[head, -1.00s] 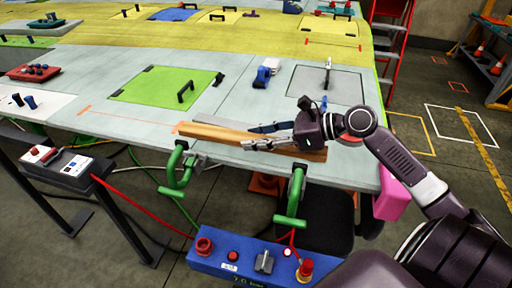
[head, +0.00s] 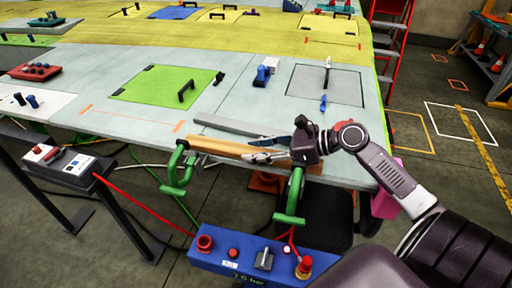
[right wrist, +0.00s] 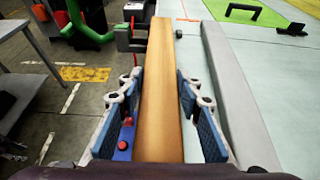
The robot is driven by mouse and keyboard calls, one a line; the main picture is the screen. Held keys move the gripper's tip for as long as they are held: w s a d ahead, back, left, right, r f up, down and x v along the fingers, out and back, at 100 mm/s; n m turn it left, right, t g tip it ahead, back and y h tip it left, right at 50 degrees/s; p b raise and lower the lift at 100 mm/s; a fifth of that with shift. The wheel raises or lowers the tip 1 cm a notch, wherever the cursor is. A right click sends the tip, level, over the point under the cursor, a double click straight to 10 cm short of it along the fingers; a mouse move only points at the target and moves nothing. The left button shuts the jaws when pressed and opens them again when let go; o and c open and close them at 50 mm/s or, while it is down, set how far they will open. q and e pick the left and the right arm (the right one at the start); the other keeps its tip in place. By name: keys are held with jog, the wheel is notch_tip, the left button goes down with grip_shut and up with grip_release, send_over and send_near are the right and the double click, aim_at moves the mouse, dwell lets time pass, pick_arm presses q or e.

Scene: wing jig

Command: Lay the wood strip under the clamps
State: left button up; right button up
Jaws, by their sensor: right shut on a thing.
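The wood strip (head: 222,147) lies lengthwise along the near edge of the table, in front of a grey bar. My right gripper (head: 270,149) is shut on it near its right part; in the right wrist view the strip (right wrist: 160,85) runs away from me between the two blue-padded fingers (right wrist: 163,110). One green clamp (head: 176,172) hangs on the table edge by the strip's left end. Another green clamp (head: 294,193) is at the edge below my gripper. I cannot tell whether the strip is beneath the clamp jaws (right wrist: 135,15). My left gripper is out of view.
The grey bar (head: 235,126) lies just behind the strip. A green panel with a black handle (head: 160,87) and a grey panel (head: 345,88) lie farther back. A blue control box (head: 240,255) stands below the edge. Light tabletop between them is clear.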

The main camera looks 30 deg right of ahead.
jog(key=o, duration=1.1)
jog(key=shift+f, duration=0.25)
jog(key=shift+o, duration=1)
jog(key=shift+w+d, duration=0.1)
jog(key=shift+r, duration=0.1)
jog(key=shift+r+b, duration=0.25)
jog(key=shift+b, duration=0.2)
jog(key=v, duration=0.4)
jog(key=b+v, duration=0.1)
jog(key=v, duration=0.7)
jog(key=shift+r+b, duration=0.35)
jog(key=shift+r, duration=0.1)
